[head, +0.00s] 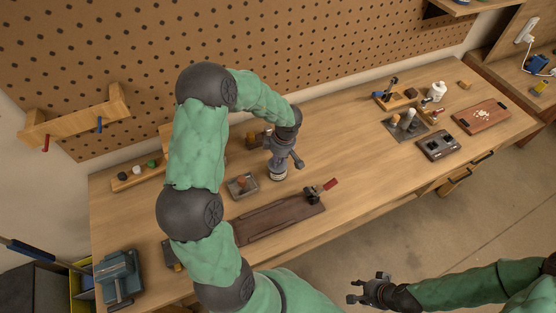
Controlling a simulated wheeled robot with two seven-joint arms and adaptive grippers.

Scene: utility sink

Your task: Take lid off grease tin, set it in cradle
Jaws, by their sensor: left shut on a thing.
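A small round metal grease tin (279,175) stands on the workbench, directly under my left gripper (281,164). My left gripper points down and is shut on the lid at the top of the tin. The fingers cover most of the lid, and I cannot tell whether it is apart from the tin. A shallow grey tray (236,194) with a small reddish thing in it lies just left of the tin. I cannot pick out the cradle for certain. My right gripper (366,289) is open and empty, in front of the bench and off its top.
A long dark board (265,222) lies in front of the tin, with a red-handled tool (321,191) at its right end. Blocks stand behind the gripper. A blue vise (119,279) is at the front left. The bench middle right of the tin is clear.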

